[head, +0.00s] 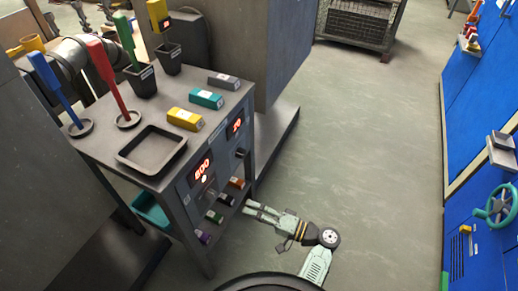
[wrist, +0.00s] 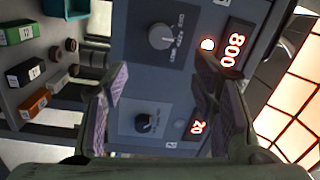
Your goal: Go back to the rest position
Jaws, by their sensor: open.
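My gripper (head: 250,209) is open and empty in the head view, low in front of the right side of the grey control stand (head: 218,155). In the wrist view my gripper (wrist: 162,78) has its two fingers spread before the stand's panel, with a larger knob (wrist: 163,38) beyond the tips and a smaller knob (wrist: 145,123) between the fingers. Neither knob is visibly gripped. The red displays read 800 (wrist: 234,50) and 20 (wrist: 197,127). A round white light (wrist: 208,45) glows beside the 800.
On the stand's top are a dark tray (head: 152,150), yellow (head: 185,119), teal (head: 206,98) and grey boxes (head: 223,81), and upright coloured tools in holders. Small boxes (head: 214,216) sit on a lower shelf. Blue cabinets (head: 480,130) line the right. The floor (head: 370,130) between is clear.

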